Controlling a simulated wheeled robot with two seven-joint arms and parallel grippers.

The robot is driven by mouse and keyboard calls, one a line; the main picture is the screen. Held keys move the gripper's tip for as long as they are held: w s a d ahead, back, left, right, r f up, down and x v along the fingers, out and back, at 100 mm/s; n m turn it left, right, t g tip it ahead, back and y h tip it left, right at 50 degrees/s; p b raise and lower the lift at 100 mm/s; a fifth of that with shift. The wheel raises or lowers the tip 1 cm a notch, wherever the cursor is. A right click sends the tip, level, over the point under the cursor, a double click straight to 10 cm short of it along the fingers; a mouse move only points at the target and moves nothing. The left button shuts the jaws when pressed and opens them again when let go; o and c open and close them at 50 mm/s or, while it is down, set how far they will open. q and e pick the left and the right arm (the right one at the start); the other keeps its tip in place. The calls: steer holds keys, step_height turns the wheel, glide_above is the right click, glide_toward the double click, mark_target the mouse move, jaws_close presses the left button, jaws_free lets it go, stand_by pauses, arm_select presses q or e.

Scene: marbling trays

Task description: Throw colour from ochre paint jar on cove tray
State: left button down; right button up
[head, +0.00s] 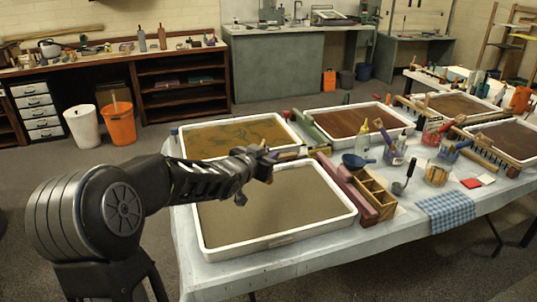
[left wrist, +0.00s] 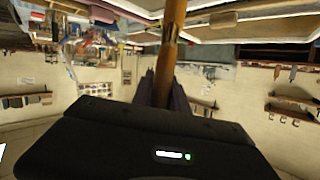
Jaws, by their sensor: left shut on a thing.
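My left gripper (head: 262,166) is over the back part of the nearest tray (head: 290,235), which holds plain grey-brown liquid. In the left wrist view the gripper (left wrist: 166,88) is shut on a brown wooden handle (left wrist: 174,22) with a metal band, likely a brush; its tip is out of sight. Behind stands a white tray (head: 178,143) with ochre and green patches. I cannot tell which tray is the cove one. A glass jar with orange-tinted contents (head: 436,174) stands at right; whether it is the ochre jar is unclear. My right gripper is not in view.
A wooden divided box (head: 375,195) and a dark red block (head: 345,185) lie right of the nearest tray. A blue pan (head: 357,161), a yellow-topped bottle (head: 363,138) and a purple jar (head: 394,156) crowd the table's middle. A checked cloth (head: 447,211) hangs at the front edge.

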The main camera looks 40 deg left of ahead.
arm_select(q)
steer(key=shift+f, duration=0.1)
step_height(320, 180, down, 5)
steer(key=b, duration=0.4)
steer(key=shift+r, duration=0.4)
step_height(320, 180, up, 5)
steer(key=p, duration=0.4)
steer(key=shift+f, duration=0.3)
